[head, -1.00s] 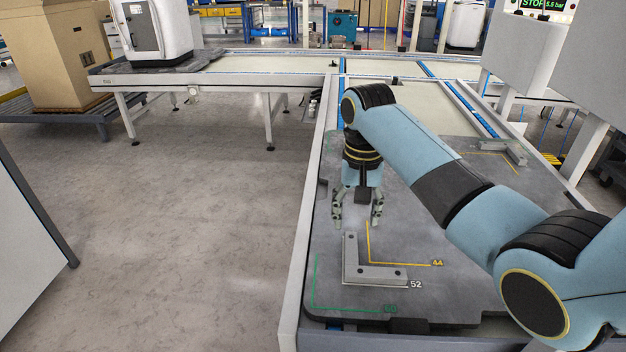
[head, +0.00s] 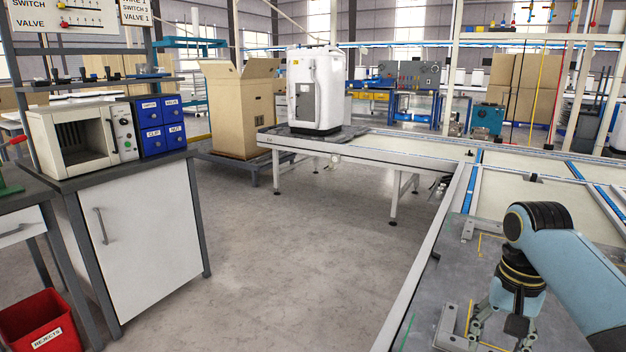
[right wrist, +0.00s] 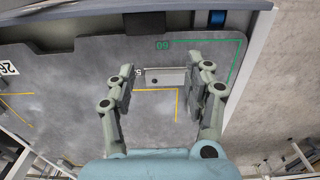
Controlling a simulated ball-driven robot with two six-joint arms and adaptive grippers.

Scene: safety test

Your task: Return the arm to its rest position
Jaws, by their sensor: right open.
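My right arm (head: 572,262), light blue with black joints, comes in from the right in the head view. Its gripper (head: 497,335) points down over the grey plate at the bottom right. In the right wrist view the right gripper (right wrist: 168,92) is open, with nothing between its fingers. Beyond the fingertips a grey metal corner bracket (right wrist: 166,77) lies on the plate (right wrist: 70,75). The bracket is partly hidden by a finger. My left gripper is not in view.
A conveyor (head: 400,152) with a white machine (head: 316,90) runs across the back. At the left stand a white cabinet (head: 140,240), a small oven (head: 72,138), blue drawers (head: 160,124) and a red rejects bin (head: 38,322). Open floor (head: 290,260) lies between.

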